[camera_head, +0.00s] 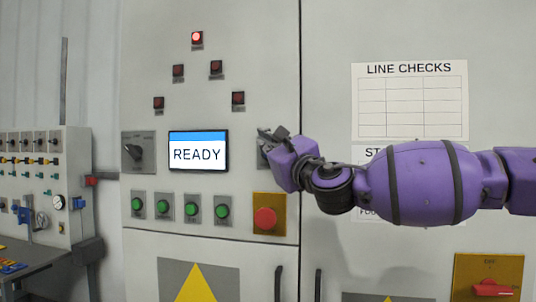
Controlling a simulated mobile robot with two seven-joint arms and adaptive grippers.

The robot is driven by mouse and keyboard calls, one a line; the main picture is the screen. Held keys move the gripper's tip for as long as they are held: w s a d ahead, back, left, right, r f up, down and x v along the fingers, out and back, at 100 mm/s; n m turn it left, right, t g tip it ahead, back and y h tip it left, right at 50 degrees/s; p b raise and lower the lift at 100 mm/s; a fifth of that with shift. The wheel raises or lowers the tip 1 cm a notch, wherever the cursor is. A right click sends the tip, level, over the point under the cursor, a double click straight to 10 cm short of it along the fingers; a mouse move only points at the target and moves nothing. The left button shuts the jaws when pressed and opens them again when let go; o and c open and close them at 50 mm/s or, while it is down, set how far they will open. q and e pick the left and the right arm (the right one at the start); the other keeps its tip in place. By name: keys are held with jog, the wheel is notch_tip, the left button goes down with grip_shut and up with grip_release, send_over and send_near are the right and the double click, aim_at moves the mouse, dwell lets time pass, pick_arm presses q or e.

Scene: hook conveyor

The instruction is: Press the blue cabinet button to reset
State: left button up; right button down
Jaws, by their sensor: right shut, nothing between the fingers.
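The grey cabinet (250,25) stands straight ahead with a panel of controls. I see no blue button on it; a grey plate (262,158) right of the screen is mostly hidden behind my right gripper. My right gripper (268,134) is shut and empty, its dark fingertips pointing left over that plate. I cannot tell whether they touch it. The screen (198,151) reads READY under a blue bar. My left gripper is out of view.
Below the screen are several green buttons (190,209) and a red mushroom button (265,219) on a yellow plate. A dark rotary knob (136,152) sits left of the screen. One red lamp (197,38) glows at the top. A bench panel (45,190) stands at left.

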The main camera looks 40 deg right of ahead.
dwell(0.3)
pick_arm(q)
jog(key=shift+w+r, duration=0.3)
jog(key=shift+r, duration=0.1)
pick_arm(e)
jog(key=shift+s+a, duration=0.5)
jog(key=shift+a, duration=0.1)
jog(key=shift+f, duration=0.1)
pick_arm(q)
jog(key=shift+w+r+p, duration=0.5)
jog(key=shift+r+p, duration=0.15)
pick_arm(e)
jog(key=s+a, duration=0.3)
jog(key=shift+s+a, duration=0.15)
jog(key=shift+a, duration=0.25)
